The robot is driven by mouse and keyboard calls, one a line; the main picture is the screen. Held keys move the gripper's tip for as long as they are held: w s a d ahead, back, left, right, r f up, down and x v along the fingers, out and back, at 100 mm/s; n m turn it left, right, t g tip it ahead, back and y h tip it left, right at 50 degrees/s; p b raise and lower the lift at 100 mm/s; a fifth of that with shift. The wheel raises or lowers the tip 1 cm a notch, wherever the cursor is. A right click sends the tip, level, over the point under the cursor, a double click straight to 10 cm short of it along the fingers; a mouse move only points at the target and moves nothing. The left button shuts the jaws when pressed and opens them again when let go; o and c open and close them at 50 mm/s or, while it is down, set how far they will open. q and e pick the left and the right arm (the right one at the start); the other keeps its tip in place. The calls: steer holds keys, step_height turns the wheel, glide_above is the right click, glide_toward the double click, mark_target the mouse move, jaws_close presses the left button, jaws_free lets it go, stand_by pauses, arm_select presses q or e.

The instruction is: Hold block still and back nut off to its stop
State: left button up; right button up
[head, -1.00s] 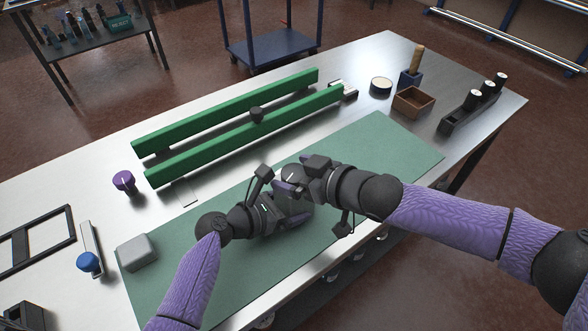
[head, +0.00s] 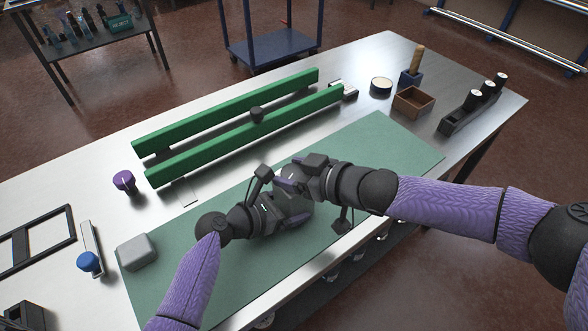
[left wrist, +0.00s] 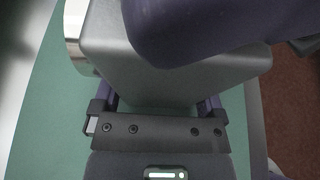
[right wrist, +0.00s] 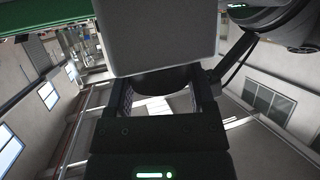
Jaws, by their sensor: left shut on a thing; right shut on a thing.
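A grey metal block (left wrist: 190,75) sits between the fingers of my left gripper (head: 297,208), which is shut on it low over the green mat. The block also shows in the right wrist view (right wrist: 155,35), just beyond the fingers. My right gripper (head: 288,182) is above and against the same spot, shut on a dark round part (right wrist: 160,80) beside the block, which looks like the nut. In the head view my grippers hide the block and nut almost wholly. The nut's thread and its stop cannot be made out.
The green mat (head: 385,150) is clear to the right of my grippers. A grey rounded box (head: 137,251) sits at its left end. Two green rails (head: 235,140) lie behind. A brown tray (head: 413,101) and a black rack (head: 462,115) stand at the right.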

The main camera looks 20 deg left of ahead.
arm_select(q)
steer(key=shift+d+r, duration=0.1)
arm_select(e)
steer(key=shift+n+g, duration=0.6)
steer(key=shift+g, duration=0.1)
steer(key=shift+d, duration=0.1)
steer(key=o, duration=1.2)
steer(key=v, duration=1.2)
steer(key=shift+f, duration=0.1)
arm_select(q)
steer(key=o, duration=1.2)
